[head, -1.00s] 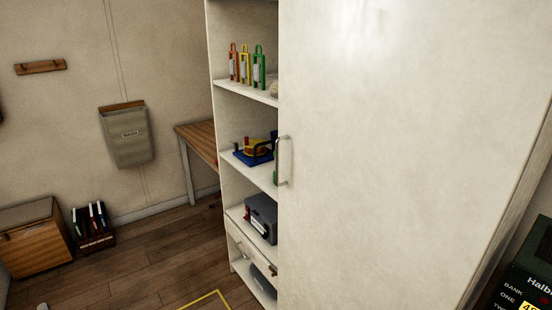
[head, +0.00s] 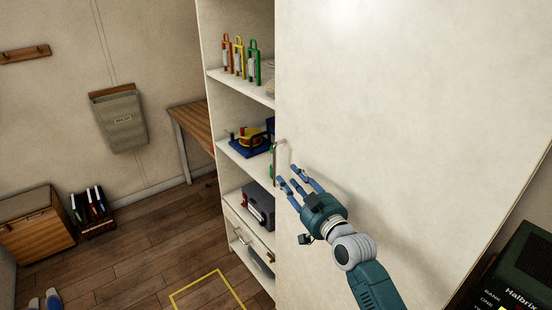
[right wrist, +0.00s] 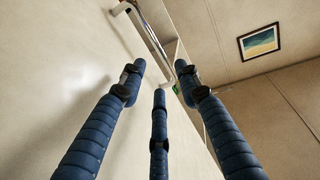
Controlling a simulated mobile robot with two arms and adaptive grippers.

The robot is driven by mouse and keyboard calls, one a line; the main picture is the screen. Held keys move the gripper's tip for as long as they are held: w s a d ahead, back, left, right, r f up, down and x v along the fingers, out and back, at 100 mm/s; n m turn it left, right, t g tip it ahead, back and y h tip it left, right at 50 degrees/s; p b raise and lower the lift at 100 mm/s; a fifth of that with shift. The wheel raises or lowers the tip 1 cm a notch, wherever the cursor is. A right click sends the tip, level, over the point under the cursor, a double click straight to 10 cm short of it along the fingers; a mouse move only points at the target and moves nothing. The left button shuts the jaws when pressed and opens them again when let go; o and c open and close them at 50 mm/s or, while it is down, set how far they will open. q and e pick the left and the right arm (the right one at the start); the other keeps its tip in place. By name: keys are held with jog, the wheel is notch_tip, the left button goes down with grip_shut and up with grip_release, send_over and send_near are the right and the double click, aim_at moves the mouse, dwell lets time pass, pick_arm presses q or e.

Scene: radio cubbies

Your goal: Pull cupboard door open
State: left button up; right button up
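The cupboard door (head: 410,100) is a large, pale, plain panel filling the middle and right. Its slim metal handle (head: 275,158) stands upright near its left edge, and shows at the top of the right wrist view (right wrist: 140,25). Open shelves (head: 244,90) show left of the door edge and run on behind it. My right gripper (head: 288,180) has blue fingers spread apart, with tips just below and right of the handle. In the right wrist view its fingers (right wrist: 158,75) are empty, and the handle lies beyond the tips. My left gripper is not in view.
The shelves hold colored tags (head: 240,60), a blue-based toy (head: 250,142) and a grey box (head: 258,203). A dark green device (head: 525,265) stands at lower right. A wooden box (head: 35,230) and book rack (head: 92,215) line the left wall.

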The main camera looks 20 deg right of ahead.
jog(key=p, duration=0.2)
send_near(278, 165)
jog(key=w+a+r, duration=0.3)
jog(key=w+r, duration=0.1)
jog(key=shift+w+a+r, duration=0.1)
jog(key=shift+w+a, duration=0.15)
jog(key=shift+w, duration=0.65)
jog(key=shift+c, duration=0.2)
grip_shut()
